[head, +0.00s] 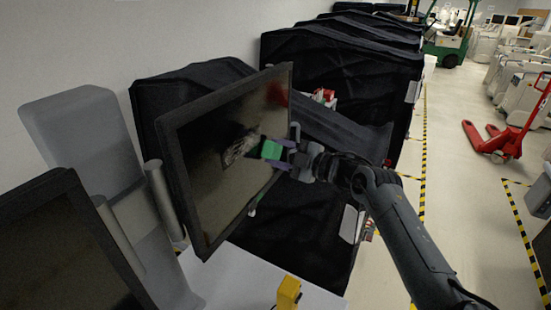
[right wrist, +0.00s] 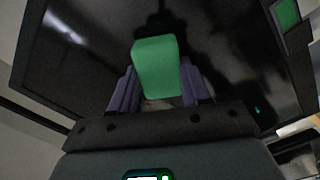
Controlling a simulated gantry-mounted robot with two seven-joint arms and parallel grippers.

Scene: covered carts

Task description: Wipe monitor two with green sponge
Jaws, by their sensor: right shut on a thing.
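A green sponge (head: 271,149) is held between the fingers of my right gripper (head: 279,153), which is shut on it. The sponge also shows in the right wrist view (right wrist: 156,66), between the two purple-grey fingers (right wrist: 158,92). It is in front of the dark screen of a black-framed monitor (head: 215,165), near the screen's right half. I cannot tell whether the sponge touches the screen. The screen fills much of the right wrist view (right wrist: 90,60). A second dark monitor (head: 55,250) stands at the lower left. My left gripper is not in view.
A white table (head: 235,280) lies below the monitor, with a yellow object (head: 288,292) on it. Grey stand parts (head: 90,140) are at the left. Black covered carts (head: 340,75) stand behind. Open floor, a red pallet jack (head: 500,140) and a green forklift (head: 447,45) are at right.

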